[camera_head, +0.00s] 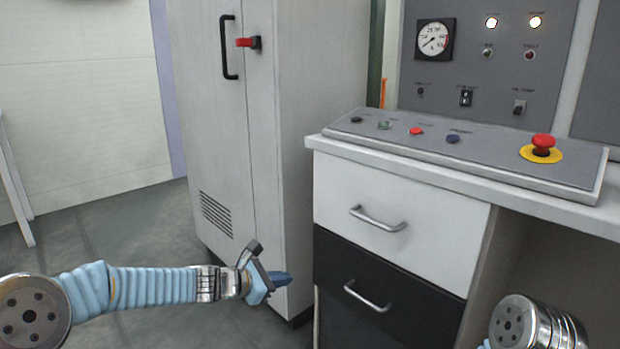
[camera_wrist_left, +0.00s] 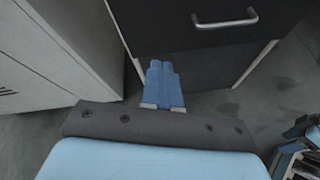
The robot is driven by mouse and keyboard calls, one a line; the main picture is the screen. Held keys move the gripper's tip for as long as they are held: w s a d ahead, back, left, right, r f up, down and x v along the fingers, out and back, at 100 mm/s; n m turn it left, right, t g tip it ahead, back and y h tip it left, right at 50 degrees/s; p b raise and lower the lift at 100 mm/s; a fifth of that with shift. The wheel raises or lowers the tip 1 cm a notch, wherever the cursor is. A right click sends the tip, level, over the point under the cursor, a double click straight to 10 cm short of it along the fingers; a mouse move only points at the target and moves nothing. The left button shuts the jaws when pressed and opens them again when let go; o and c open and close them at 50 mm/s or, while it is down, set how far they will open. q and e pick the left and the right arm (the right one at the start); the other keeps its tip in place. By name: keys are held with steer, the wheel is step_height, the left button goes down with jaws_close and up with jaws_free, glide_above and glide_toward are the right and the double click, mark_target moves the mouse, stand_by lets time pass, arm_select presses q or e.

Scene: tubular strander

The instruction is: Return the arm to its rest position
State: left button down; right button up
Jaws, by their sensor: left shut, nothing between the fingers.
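My left arm comes in from the lower left in the head view, with a light blue ribbed sleeve. Its left gripper (camera_head: 277,279) is in front of the grey cabinet's lower edge, left of the black drawer. In the left wrist view the blue fingers of the left gripper (camera_wrist_left: 163,85) lie together with nothing between them. They point at the floor below the black drawer. Part of my right arm shows as a metal joint at the lower right of the head view. My right gripper cannot be made out in the head view.
The tall grey cabinet (camera_head: 225,120) with a red switch stands left of the desk. The desk has a white drawer (camera_head: 400,215), a black drawer (camera_head: 385,290) and a sloped control panel (camera_head: 470,155) with a red emergency button (camera_head: 542,144). Floor (camera_head: 130,240) is clear at left.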

arm_select(q)
steer(key=s+a+f+m+g+y+p, duration=0.1)
steer(key=s+f+m+g+y+p, duration=0.2)
steer(key=s+f, duration=0.5)
steer(key=s+a+f+m+g+y+p, duration=0.15)
steer(key=s+f+m, duration=0.4)
steer(key=f, duration=0.55)
steer(key=s+f+m+g+p, duration=0.1)
steer(key=s+f+m, duration=0.2)
steer(key=s+m, duration=0.3)
steer(key=s+f+m+g+y+p, duration=0.1)
steer(key=s+m, duration=0.5)
steer(key=s, duration=0.7)
step_height(320, 180, down, 2)
steer(key=shift+s+a+f+g+p, duration=0.25)
steer(key=shift+s+a+g+p, duration=0.1)
steer(key=shift+g+p, duration=0.35)
